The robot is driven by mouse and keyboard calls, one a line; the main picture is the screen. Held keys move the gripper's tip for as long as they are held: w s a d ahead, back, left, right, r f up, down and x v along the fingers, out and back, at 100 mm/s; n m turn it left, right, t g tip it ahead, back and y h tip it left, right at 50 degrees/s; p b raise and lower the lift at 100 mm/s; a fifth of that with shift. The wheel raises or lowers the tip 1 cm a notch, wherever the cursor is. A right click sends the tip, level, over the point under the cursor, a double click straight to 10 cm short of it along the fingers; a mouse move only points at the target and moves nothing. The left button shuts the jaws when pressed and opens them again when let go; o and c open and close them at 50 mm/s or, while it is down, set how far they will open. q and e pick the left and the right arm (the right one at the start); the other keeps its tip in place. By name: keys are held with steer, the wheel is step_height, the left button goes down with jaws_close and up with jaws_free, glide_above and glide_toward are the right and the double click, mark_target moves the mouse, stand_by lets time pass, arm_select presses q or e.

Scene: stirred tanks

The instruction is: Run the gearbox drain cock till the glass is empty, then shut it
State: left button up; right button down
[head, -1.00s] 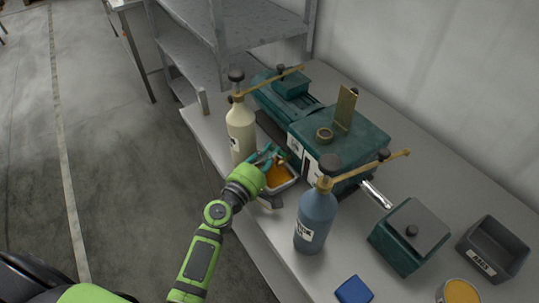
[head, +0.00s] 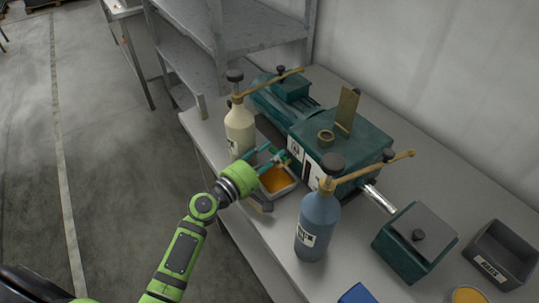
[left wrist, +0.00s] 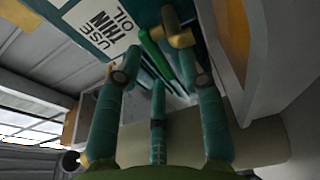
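The teal gearbox (head: 360,150) stands on the bench with a brass flap raised beside its round filler opening. A grey tray (head: 290,188) with amber oil sits below. I cannot make out the glass or its level. My right gripper is not in view.
A cream oil can (head: 240,132) stands left of the gripper and a blue oil can (head: 317,225) right of it, both with long brass spouts. A teal box (head: 415,240), a dark labelled bin (head: 500,255) and a blue block (head: 357,293) lie farther right.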

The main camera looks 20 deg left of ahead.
arm_select(q)
steer(key=v, duration=0.8)
